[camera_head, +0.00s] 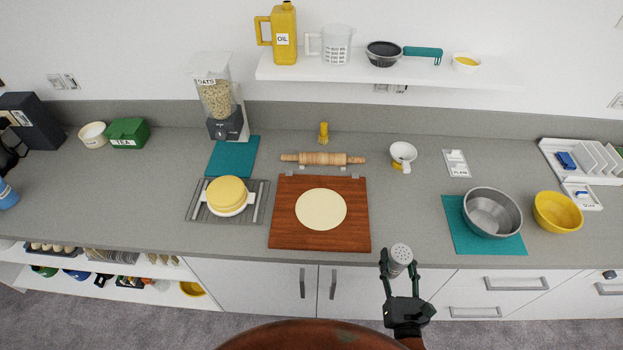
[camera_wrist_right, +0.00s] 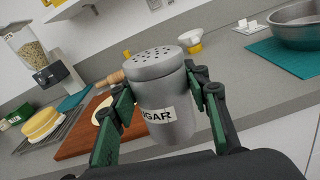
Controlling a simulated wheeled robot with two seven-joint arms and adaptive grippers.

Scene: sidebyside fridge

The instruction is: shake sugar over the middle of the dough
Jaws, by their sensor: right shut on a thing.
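My right gripper (camera_head: 399,268) is shut on a grey metal sugar shaker (camera_head: 400,256). In the right wrist view the shaker (camera_wrist_right: 160,95) stands roughly upright between the fingers, its holed lid on top and part of a label reading "UGAR" showing. The shaker is in front of the counter edge, to the right of and nearer than the board. The round, flat, pale dough (camera_head: 321,209) lies on the brown wooden board (camera_head: 287,237). In the right wrist view the dough is mostly hidden behind the gripper and shaker. My left gripper is not in view.
A rolling pin (camera_head: 322,159) lies behind the board. A wire rack (camera_head: 196,205) with a yellow cake (camera_head: 226,192) stands to the left. A steel bowl (camera_head: 491,212) on a teal mat (camera_head: 458,234) and a yellow bowl (camera_head: 557,212) stand right. Counter between board and teal mat is clear.

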